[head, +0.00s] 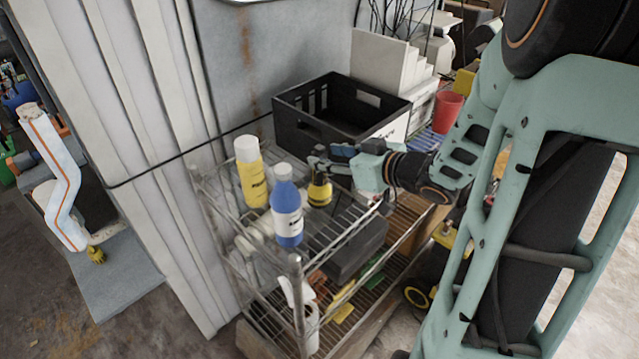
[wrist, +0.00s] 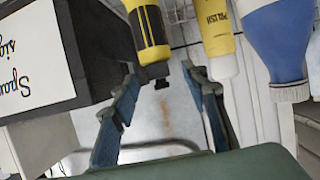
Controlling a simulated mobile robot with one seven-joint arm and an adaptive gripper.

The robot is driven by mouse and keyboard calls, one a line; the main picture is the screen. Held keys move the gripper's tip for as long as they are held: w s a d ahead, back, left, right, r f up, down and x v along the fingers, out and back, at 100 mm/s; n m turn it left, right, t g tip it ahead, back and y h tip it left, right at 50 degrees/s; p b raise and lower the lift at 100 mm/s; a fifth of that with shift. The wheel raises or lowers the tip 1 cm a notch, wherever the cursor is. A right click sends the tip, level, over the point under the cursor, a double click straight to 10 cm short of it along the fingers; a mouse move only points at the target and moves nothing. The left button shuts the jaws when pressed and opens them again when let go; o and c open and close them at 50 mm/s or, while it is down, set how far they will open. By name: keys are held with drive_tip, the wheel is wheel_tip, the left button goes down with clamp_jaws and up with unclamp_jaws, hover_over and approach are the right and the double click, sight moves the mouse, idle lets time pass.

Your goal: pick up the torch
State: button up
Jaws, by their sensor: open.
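The torch (head: 319,190), yellow and black, stands on the top shelf of a wire rack in the head view. In the wrist view, which looks upside down, the torch (wrist: 152,32) shows its yellow body and black end, partly cut off by the frame edge. My gripper (head: 328,158) is open at the height of the torch's upper end. In the wrist view the two blue fingers of my gripper (wrist: 160,75) lie on either side of the torch's black end, with gaps visible. Whether a finger touches it I cannot tell.
A blue bottle (head: 287,212) and a yellow polish bottle (head: 251,172) stand close left of the torch on the rack (head: 345,240). A black crate (head: 300,125) with a white label sits behind. A grey wall panel (head: 165,110) rises left of the rack.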

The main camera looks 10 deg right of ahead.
sight(324, 156)
drive_tip(key=x, duration=0.3)
drive_tip(key=shift+w+a+f, duration=0.15)
drive_tip(key=shift+w, duration=0.2)
clamp_jaws()
